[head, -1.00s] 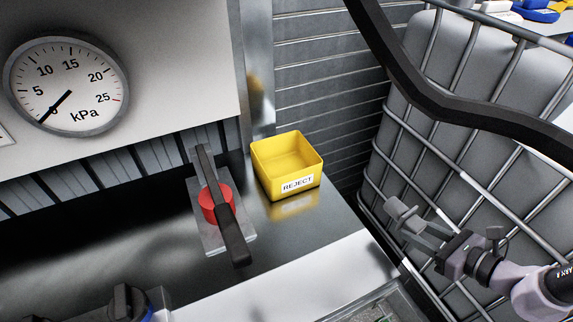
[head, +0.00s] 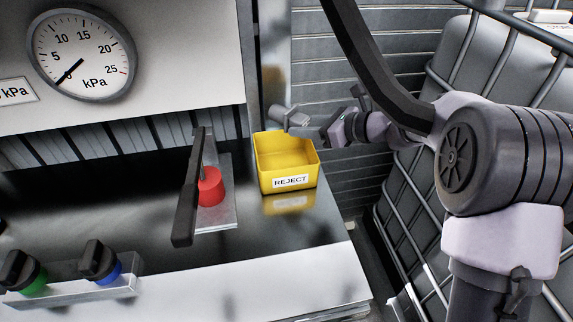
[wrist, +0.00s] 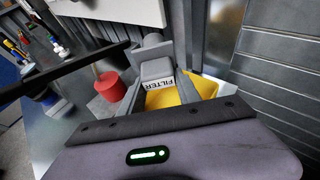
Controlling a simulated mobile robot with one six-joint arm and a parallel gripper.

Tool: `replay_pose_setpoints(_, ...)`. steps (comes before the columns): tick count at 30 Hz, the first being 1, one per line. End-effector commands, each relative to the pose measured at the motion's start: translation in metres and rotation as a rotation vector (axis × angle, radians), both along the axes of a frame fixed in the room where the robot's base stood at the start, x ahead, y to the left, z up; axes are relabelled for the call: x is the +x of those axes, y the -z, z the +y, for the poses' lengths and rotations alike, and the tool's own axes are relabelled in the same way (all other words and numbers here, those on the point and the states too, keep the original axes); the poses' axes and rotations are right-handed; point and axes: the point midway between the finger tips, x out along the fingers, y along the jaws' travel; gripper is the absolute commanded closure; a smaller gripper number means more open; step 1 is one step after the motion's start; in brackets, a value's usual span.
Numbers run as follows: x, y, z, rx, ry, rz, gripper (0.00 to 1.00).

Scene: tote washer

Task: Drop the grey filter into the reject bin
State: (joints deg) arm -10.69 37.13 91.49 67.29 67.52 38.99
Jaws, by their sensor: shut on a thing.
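The yellow reject bin (head: 285,160) stands upright on the steel top with its REJECT label facing front. No contents show in the head view. My gripper (head: 300,124) is above the bin's back right rim, shut on the grey filter (head: 288,115). In the wrist view the filter (wrist: 158,74), with its FILTER label, is between the two fingers (wrist: 165,82). The yellow bin (wrist: 190,90) shows behind and below it. The filter looks above the bin, not resting in it. My gripper's body hides part of the bin in the wrist view.
A black lever on a red hub (head: 210,187) stands left of the bin. A pressure gauge (head: 81,56) is at upper left. Green and blue knobs (head: 100,262) sit at the front left. A caged tank (head: 490,90) is on the right.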

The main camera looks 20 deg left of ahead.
Motion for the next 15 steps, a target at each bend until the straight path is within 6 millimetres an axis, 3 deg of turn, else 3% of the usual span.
replay_pose_setpoints(5, 0.0, 0.011, 0.004, 0.001, -0.003, 0.001, 0.99)
replay_pose_setpoints(15, 0.0, 0.06, 0.003, 0.0, -0.003, 0.001, 0.99)
